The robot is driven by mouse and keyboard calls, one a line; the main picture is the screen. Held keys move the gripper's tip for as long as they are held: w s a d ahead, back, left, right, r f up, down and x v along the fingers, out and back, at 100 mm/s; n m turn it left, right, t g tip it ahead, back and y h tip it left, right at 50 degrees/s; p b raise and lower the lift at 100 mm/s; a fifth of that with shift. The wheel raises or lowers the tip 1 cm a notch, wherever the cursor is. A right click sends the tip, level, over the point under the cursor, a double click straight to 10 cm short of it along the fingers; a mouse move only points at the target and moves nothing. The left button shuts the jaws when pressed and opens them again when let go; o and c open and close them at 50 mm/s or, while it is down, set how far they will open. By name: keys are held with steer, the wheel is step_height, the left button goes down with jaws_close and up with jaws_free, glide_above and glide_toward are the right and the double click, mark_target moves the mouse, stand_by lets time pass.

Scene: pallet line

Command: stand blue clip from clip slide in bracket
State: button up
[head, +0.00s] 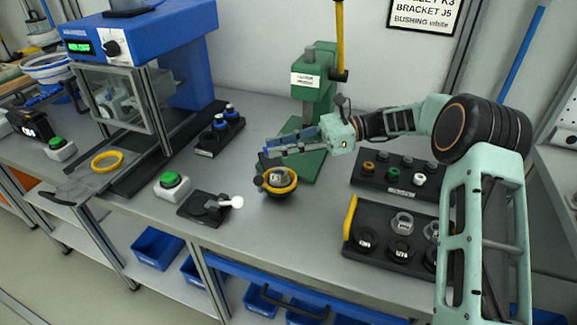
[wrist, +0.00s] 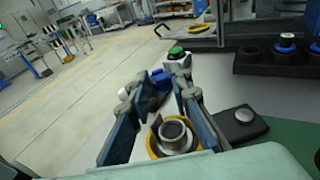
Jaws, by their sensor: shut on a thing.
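My gripper (head: 267,153) is shut on a small blue piece, which I take to be the blue clip (wrist: 160,80); it shows between the fingertips in the wrist view. In the head view the fingers largely hide it. A grey hollow round part (head: 279,177), apparently the bracket, sits inside a yellow ring (head: 281,188) on a dark round base. It also shows in the wrist view (wrist: 174,136), below and between the fingers. The gripper is above and slightly left of it, and the clip is apart from it. I cannot tell which fixture is the clip slide.
A green press (head: 316,90) stands behind the gripper. A rack with coloured bushings (head: 372,184) and a rack with grey parts (head: 372,262) lie right. A green button (head: 171,182) and a black fixture with a white knob (head: 203,208) lie left. A black holder carries blue-topped parts (head: 219,122).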

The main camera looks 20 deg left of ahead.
steer(key=shift+w+d+f, duration=0.15)
steer(key=shift+d+f, duration=0.35)
steer(key=shift+f, duration=0.15)
steer(key=shift+w+d+f, duration=0.15)
steer(key=shift+d+f, duration=0.35)
steer(key=shift+f, duration=0.1)
steer(key=shift+d+f, duration=0.1)
steer(key=shift+f, duration=1.5)
steer(key=shift+f+b, duration=0.15)
steer(key=shift+b, duration=0.15)
steer(key=o, duration=0.8)
steer(key=shift+c, duration=0.2)
